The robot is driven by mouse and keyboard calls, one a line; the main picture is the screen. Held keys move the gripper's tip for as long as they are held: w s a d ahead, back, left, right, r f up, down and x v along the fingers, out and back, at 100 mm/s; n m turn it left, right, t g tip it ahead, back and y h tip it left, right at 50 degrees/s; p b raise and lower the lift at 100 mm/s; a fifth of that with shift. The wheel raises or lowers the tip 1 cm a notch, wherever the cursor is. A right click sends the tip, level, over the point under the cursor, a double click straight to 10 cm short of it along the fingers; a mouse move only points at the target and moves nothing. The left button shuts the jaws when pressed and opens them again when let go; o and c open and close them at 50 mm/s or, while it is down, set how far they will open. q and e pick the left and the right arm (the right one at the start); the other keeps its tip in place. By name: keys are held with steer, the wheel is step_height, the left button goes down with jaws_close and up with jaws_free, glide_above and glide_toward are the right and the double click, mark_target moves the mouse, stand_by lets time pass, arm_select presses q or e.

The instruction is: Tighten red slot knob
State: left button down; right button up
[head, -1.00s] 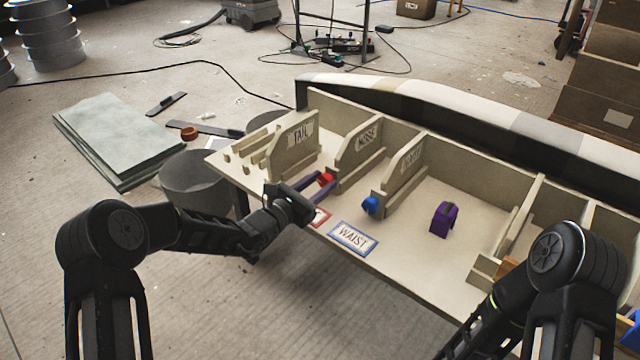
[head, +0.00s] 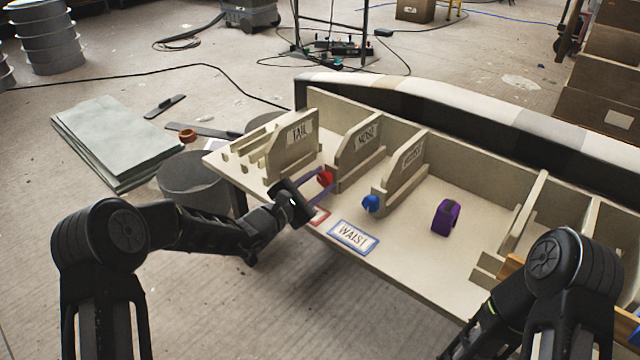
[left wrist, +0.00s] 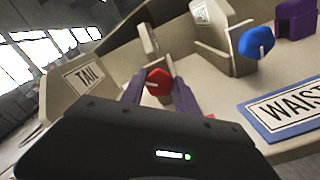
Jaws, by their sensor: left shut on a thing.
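The red knob (head: 325,178) sits at the front end of the slot by the second upright divider, which bears a partly legible label. My left gripper (head: 318,184) reaches in from the front left, its purple fingers shut on the red knob. In the left wrist view the red knob (left wrist: 158,82) shows between the two purple finger tips (left wrist: 160,88). My left wrist is rolled, so in the head view its black body hides part of the fingers. My right gripper is out of sight; only my right arm shows at the lower right.
A blue knob (head: 371,203) is on the divider to the right, and a purple block (head: 446,217) stands on the bench further right. A WAIST card (head: 352,237) lies at the front edge beside a red-bordered card (head: 319,216). The TAIL divider (head: 297,146) stands left.

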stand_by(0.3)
arm_select(q)
steer(key=c, duration=0.9)
jaws_free()
steer(key=shift+s+a, duration=0.1)
steer(key=p+v, duration=0.2)
steer(key=v, duration=0.4)
steer(key=shift+s+a, duration=0.25)
steer(key=shift+s, duration=0.05)
steer(key=shift+s+a, duration=0.2)
steer(key=shift+s, duration=0.15)
